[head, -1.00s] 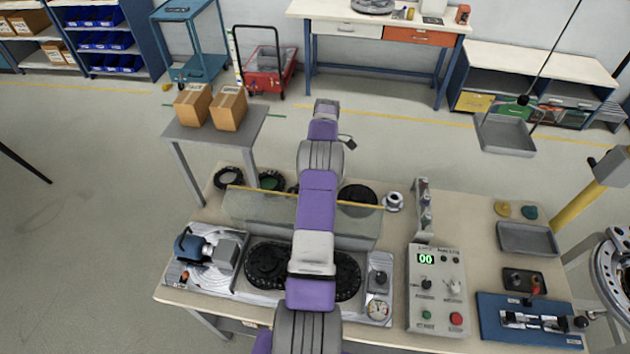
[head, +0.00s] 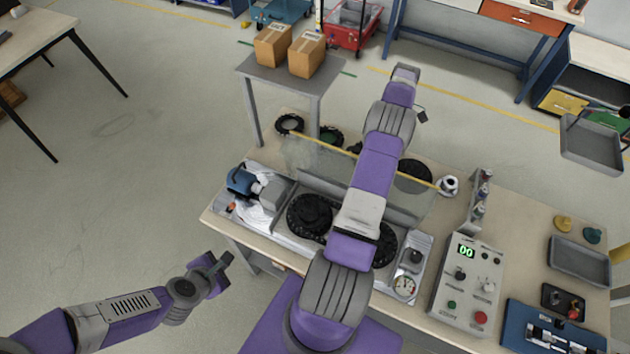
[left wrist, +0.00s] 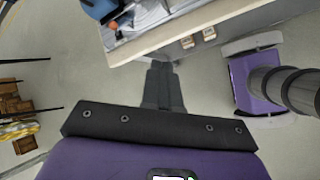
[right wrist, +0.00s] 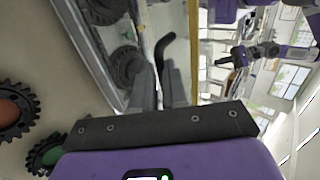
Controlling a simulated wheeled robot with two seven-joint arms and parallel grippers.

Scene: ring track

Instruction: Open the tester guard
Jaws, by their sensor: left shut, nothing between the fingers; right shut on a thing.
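The tester guard (head: 318,158) is a clear panel with a yellow edge bar, seen in the head view behind the tester's bed (head: 274,219). It stands swung back, so the black gears (head: 310,214) on the bed lie uncovered. My right arm crosses over the tester and hides my right gripper in the head view. In the right wrist view my right gripper (right wrist: 159,88) is shut at a black bent handle (right wrist: 164,45), beside the yellow bar (right wrist: 193,50). My left gripper (head: 226,258) is shut and empty, off the bench's front left edge; its fingers show in the left wrist view (left wrist: 163,85).
A control box (head: 467,283) with a green display stands right of the tester. A small table (head: 300,72) with two cartons is behind it. Gears (right wrist: 15,110) lie on the bench behind the tester. Open floor is at the left.

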